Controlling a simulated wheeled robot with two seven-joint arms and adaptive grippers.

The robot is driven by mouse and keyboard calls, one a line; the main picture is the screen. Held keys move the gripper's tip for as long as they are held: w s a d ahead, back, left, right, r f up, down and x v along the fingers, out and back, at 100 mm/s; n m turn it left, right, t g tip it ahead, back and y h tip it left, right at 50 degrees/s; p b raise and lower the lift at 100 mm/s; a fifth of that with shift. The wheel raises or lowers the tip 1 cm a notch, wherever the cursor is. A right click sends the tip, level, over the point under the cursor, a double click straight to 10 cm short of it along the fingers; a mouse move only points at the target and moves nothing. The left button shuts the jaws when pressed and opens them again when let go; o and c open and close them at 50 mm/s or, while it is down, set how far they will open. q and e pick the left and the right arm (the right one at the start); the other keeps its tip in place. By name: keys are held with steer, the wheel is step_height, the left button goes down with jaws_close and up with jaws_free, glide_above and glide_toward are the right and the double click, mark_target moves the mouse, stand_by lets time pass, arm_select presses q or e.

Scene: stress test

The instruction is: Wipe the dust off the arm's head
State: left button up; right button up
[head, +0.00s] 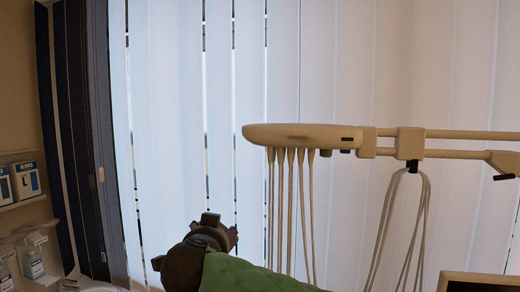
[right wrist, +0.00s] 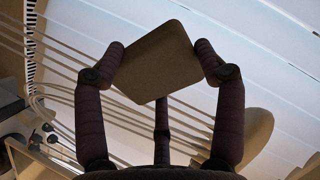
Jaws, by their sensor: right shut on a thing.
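The arm's head (head: 275,133) is a long cream bar with a rounded left end, upper right of centre in the head view. A brownish dust smudge (head: 297,137) lies along its upper side. In the right wrist view my right gripper (right wrist: 160,62) is shut on a flat tan pad (right wrist: 158,62) with rounded corners, one finger at each side. A cream rounded shape (right wrist: 256,135) behind the right finger may be part of the arm's head; I cannot tell. The pad cannot be made out in the head view. My left gripper is not in view.
Several thin hoses (head: 291,200) hang under the arm's head, and grey looped cables (head: 412,215) hang from its support arm (head: 455,134). Vertical blinds (head: 165,110) stand behind. Shelves with bottles (head: 32,262) are at left. A screen corner (head: 478,282) shows at lower right.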

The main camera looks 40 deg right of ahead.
steer(key=s+d+r+m+h+p, duration=0.1)
steer(key=s+d+r+h+p, duration=0.15)
steer(key=r, duration=0.45)
steer(key=s+d+r+m+h+p, duration=0.15)
steer(key=s+r, duration=0.25)
steer(key=r, duration=0.4)
steer(key=s+d+r+m+h+p, duration=0.1)
steer(key=s+r+h+p, duration=0.1)
steer(key=s+r, duration=0.35)
steer(key=shift+g, duration=0.3)
steer(key=w+d, duration=0.1)
steer(key=w, duration=0.1)
steer(key=w+d+r+p, duration=0.1)
steer(key=w+d, duration=0.1)
steer(key=w+d+p, duration=0.1)
steer(key=d, duration=0.1)
steer(key=shift+w+r, duration=0.25)
steer(key=shift+w, duration=0.15)
steer(key=shift+b+x, duration=0.45)
steer(key=shift+x, duration=0.55)
steer(key=shift+s, duration=0.1)
